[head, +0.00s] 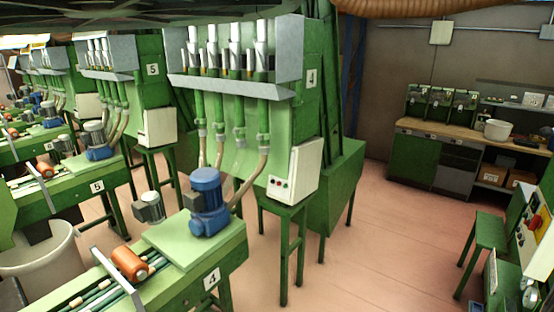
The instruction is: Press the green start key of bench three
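No bench with a readable number 3 is in view. The nearest numbered bench carries a 4 on its front plate (212,279) and on its green column (311,77). Its white control box (295,170) stands on a green stand and has small coloured keys (278,183), too small to tell apart surely. At the right edge, a green machine (505,292) with a pale control panel (530,232) is cut off by the frame. The panel shows red and yellow parts; its number plate (493,271) is unreadable. My gripper is not in view.
Bench five (97,187) and more benches stand at the left. A blue motor (206,200) sits on bench four. A white bin (42,252) stands at lower left. A wooden-topped counter (440,133) runs along the back right. The pink floor (390,245) between bench four and the right machine is clear.

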